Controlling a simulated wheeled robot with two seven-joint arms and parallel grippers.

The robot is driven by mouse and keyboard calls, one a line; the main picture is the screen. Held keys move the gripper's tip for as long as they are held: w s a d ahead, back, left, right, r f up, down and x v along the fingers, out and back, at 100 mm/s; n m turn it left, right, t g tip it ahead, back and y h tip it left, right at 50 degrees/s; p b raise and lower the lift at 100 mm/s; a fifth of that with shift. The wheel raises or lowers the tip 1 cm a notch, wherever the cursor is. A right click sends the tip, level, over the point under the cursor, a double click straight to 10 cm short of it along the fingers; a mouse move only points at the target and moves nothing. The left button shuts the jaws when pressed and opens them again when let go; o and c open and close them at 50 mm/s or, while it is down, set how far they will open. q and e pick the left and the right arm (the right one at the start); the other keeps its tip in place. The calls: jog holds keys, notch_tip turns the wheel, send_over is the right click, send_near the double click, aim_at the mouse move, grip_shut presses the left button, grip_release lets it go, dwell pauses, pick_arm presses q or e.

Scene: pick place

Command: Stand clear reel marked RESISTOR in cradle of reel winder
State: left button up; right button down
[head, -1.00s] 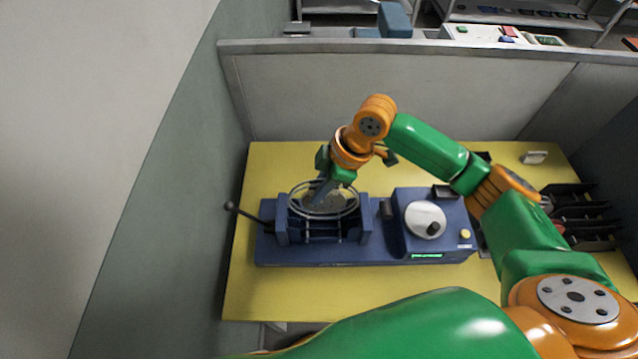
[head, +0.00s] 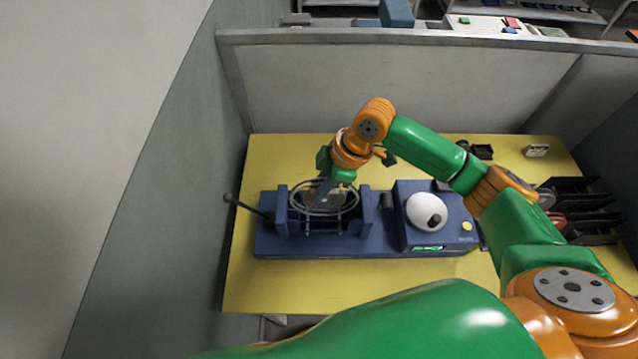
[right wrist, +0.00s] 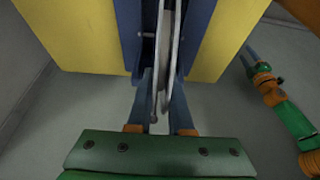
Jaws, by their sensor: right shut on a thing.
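The clear reel (head: 352,207) stands in or just over the cradle (head: 367,222) of the blue reel winder (head: 390,243), between its two side walls. My right gripper (head: 323,193) reaches down from above and is shut on the reel. In the right wrist view the reel (right wrist: 165,55) shows edge-on and upright between the fingers (right wrist: 160,110). I cannot read its marking or see whether it touches the cradle's bottom. My left gripper (right wrist: 252,62) shows small at the right of the right wrist view, away from the winder. Its jaw opening cannot be made out.
The winder has a lever (head: 243,207) on its left and a white crank disc (head: 426,211) on its right. Black racks (head: 580,205) stand at the right of the yellow table (head: 300,290). A grey partition (head: 380,85) closes the back. The table front is clear.

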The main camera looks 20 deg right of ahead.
jog(key=shift+f, duration=0.2)
jog(key=shift+f+b, duration=0.4)
jog(key=shift+f, duration=0.45)
jog(key=shift+c, duration=2.2)
grip_release()
notch_tip(320, 180, up, 3)
jog(key=p, duration=0.3)
jog(key=shift+r+p, duration=0.15)
jog(key=shift+p, duration=0.15)
jog(key=shift+r+b, duration=0.2)
jog(key=shift+b, duration=0.1)
jog(key=shift+r, duration=2.2)
